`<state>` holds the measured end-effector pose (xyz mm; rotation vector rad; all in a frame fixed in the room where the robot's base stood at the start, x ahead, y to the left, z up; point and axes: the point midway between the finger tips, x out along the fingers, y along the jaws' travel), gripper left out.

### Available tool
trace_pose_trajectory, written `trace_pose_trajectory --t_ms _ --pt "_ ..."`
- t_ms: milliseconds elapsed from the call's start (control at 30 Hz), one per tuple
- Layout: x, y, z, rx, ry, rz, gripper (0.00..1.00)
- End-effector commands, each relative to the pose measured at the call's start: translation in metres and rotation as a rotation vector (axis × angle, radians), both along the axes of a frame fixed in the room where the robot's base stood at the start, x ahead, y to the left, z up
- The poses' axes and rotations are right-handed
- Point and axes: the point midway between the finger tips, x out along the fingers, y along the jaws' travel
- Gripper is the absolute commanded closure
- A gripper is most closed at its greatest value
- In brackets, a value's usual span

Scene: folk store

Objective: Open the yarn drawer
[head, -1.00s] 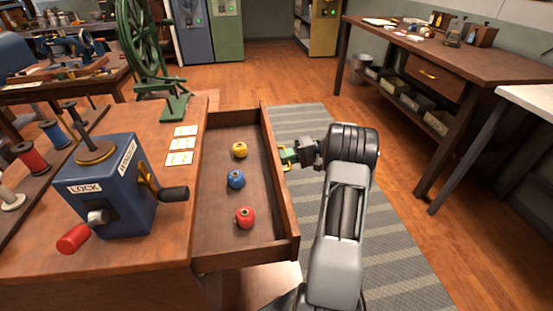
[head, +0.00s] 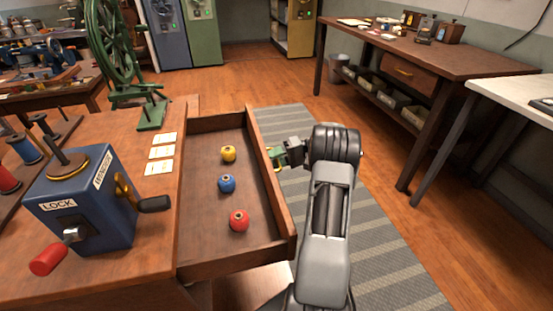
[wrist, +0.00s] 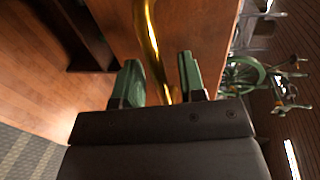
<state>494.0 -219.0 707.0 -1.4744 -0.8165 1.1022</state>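The yarn drawer (head: 270,215) is a wooden drawer pulled well out of the bench's right side. Inside it lie a yellow yarn ball (head: 229,153), a blue one (head: 225,183) and a red one (head: 238,220). My gripper (head: 275,155) is at the outer face of the drawer front, at the brass handle. In the wrist view, the curved brass handle (wrist: 153,45) runs between the two green fingers of my gripper (wrist: 160,82), with gaps visible on both sides. The fingers are apart. In the head view the handle is mostly hidden by the fingers.
A blue crank box (head: 85,205) and several cards (head: 162,152) stand on the bench (head: 150,240). A striped rug (head: 375,235) covers the floor to the right. A wooden workbench (head: 440,62) and a white-topped table (head: 515,95) stand further right.

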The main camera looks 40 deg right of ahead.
Motion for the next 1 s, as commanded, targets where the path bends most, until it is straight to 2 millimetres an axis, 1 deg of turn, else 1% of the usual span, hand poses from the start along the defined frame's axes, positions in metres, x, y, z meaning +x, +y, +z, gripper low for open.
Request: trace_pose_trajectory --t_ms 233,367,467,800,900,933,1000 --pt "0.0 -0.001 0.001 0.0 -0.001 -0.001 0.63" --pt "-0.003 -0.011 0.003 -0.001 -0.001 -0.003 0.63" --pt "-0.009 -0.027 0.008 -0.002 -0.002 -0.004 0.63" --pt "-0.033 -0.091 0.021 -0.001 -0.001 -0.003 0.63" --pt "-0.039 -0.105 0.025 0.0 0.0 -0.002 0.63" --pt "-0.04 -0.109 0.029 0.0 0.0 -0.002 0.63" --pt "-0.042 -0.115 0.03 0.0 0.001 -0.002 0.63"
